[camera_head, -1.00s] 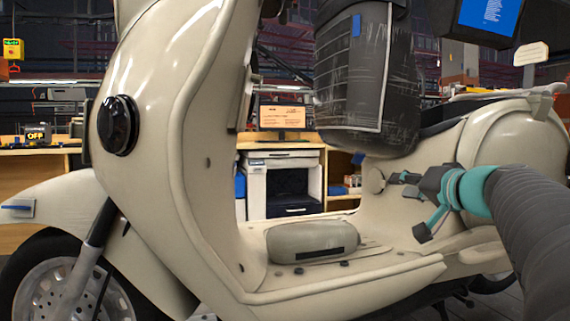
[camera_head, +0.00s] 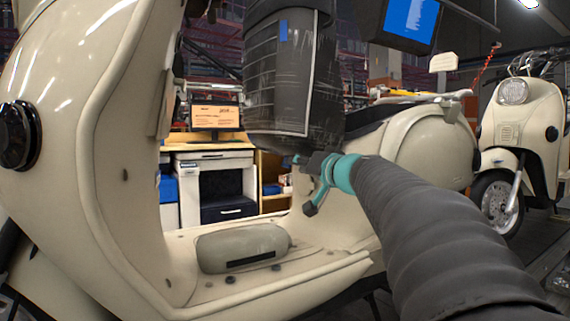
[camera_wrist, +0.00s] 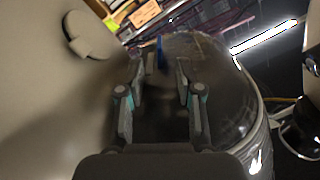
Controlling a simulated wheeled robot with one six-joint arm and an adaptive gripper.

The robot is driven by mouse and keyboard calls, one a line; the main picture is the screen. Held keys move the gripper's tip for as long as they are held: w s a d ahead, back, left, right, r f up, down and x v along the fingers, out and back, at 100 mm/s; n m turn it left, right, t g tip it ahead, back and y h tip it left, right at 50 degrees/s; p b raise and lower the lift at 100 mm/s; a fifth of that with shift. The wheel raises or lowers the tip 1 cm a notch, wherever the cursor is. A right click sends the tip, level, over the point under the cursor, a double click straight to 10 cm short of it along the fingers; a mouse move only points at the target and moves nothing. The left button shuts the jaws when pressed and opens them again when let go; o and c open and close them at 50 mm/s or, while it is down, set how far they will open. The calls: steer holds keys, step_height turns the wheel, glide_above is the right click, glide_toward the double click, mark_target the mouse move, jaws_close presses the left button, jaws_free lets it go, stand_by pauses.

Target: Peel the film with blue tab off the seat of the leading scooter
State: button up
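A large dark padded shape, seemingly the seat (camera_head: 275,95), stands upright over the floorboard of the near cream scooter (camera_head: 110,120). Its surface has pale, streaky glints like clear film. One blue tab (camera_head: 283,31) is high on its face. Another small blue tab shows at its lower edge, mostly hidden behind my gripper (camera_head: 303,163) in the head view. In the wrist view, a blue tab (camera_wrist: 160,52) lies between and just beyond the fingertips of my gripper (camera_wrist: 160,75), against the dark glossy seat (camera_wrist: 212,60). The fingers are apart with nothing visibly held; contact is unclear.
A grey rounded object (camera_head: 240,248) lies on the scooter's floorboard. The scooter's leg shield stands at left. A second cream scooter (camera_head: 515,130) stands behind at right. A monitor (camera_head: 408,20) hangs above, and a workbench with a screen (camera_head: 215,117) is behind.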

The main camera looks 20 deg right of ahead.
steer(key=shift+w+a+p, duration=0.15)
steer(key=shift+w+a, duration=0.05)
steer(key=shift+w, duration=0.75)
steer(key=shift+w+a+p, duration=0.15)
steer(key=shift+w, duration=0.75)
jaws_close()
